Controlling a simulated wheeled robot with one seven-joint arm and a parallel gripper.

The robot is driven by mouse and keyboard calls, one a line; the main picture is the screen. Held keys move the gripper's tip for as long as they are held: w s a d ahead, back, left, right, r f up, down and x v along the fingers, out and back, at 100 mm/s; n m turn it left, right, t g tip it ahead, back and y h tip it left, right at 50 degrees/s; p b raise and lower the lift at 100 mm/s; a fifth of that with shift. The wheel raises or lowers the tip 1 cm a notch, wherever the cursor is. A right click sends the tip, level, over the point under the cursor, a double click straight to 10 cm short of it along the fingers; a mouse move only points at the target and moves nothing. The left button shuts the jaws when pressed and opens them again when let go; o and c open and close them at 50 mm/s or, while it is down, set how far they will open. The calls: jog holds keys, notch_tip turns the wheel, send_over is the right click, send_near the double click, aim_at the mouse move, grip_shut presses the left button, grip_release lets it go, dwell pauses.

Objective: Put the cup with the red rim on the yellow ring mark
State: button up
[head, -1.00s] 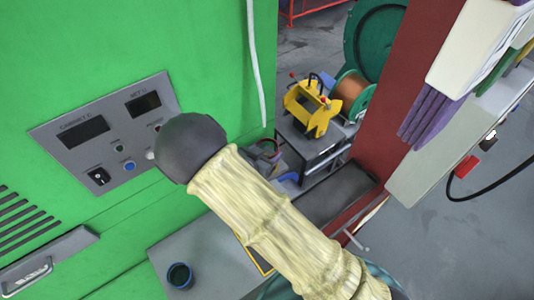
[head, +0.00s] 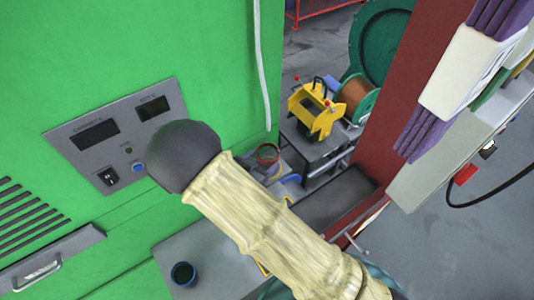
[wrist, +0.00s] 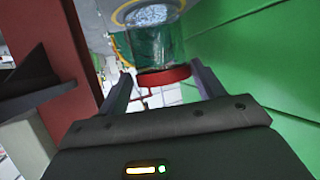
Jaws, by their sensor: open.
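The cup with the red rim (wrist: 158,47) shows in the wrist view as a dark green body, with its red rim towards my gripper. It also shows in the head view (head: 268,154), just past my arm. My gripper (wrist: 165,82) is open, with one finger on each side of the rim. I see gaps beside the rim, so it is not clamped. A yellow ring mark (wrist: 118,14) curves around the far end of the cup in the wrist view. I cannot tell whether the cup rests on it. In the head view my arm hides the gripper.
A dark cup with a blue rim (head: 183,274) stands on the grey surface (head: 215,255) below the green cabinet (head: 60,70). A cart (head: 322,150) bears a yellow device (head: 315,110). A dark red post (head: 405,90) stands right of my arm.

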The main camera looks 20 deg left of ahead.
jog(key=p+v, duration=0.2)
jog(key=v, duration=0.5)
jog(key=shift+s+r+p, duration=0.15)
jog(key=shift+s+p, duration=0.2)
jog(key=shift+p, duration=0.05)
jog(key=shift+a, duration=0.1)
